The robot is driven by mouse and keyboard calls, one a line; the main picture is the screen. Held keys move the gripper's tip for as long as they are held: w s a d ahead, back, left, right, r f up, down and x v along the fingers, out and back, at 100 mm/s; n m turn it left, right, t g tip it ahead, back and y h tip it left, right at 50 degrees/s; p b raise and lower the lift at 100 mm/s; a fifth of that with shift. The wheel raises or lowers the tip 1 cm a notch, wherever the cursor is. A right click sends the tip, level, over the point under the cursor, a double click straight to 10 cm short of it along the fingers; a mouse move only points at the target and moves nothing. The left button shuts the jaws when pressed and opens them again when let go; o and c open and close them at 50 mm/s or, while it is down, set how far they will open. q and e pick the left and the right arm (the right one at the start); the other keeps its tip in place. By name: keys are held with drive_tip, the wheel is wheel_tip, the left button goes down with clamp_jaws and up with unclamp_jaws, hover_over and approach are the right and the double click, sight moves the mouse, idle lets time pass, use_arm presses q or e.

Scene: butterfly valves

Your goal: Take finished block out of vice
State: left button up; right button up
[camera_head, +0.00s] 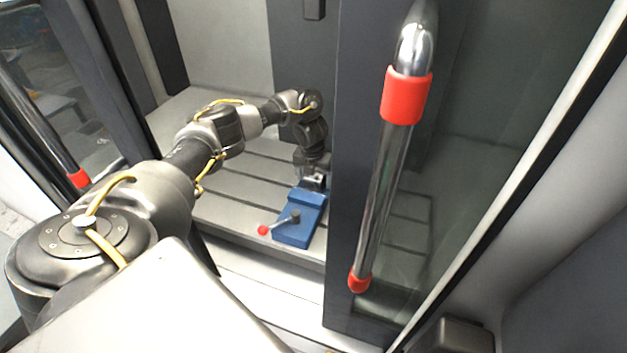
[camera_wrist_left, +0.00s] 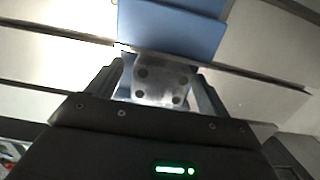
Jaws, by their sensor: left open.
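The blue vice (camera_head: 300,219) stands on the slotted machine bed, with a red-knobbed handle at its front left. My left arm reaches in, and my left gripper (camera_head: 313,172) points down over the vice's far end, partly hiding it. In the left wrist view the finished block (camera_wrist_left: 160,82) is a grey metal piece with several dark round holes. It lies between the two fingers of my left gripper (camera_wrist_left: 158,88), which are apart, with gaps beside the block. The blue vice (camera_wrist_left: 172,28) shows beyond it. My right gripper is not in view.
A machine door with a chrome handle (camera_head: 385,190) and red end pieces stands right of the vice, close to my left forearm's end. Another handle with a red end (camera_head: 79,178) is at the left. The slotted bed (camera_head: 235,205) left of the vice is clear.

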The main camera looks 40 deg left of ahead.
use_arm(q)
drive_tip(key=shift+f, duration=0.3)
drive_tip(key=shift+r, duration=0.1)
drive_tip(key=shift+c, duration=0.4)
drive_tip(key=c, duration=1.2)
drive_tip(key=shift+r, duration=0.1)
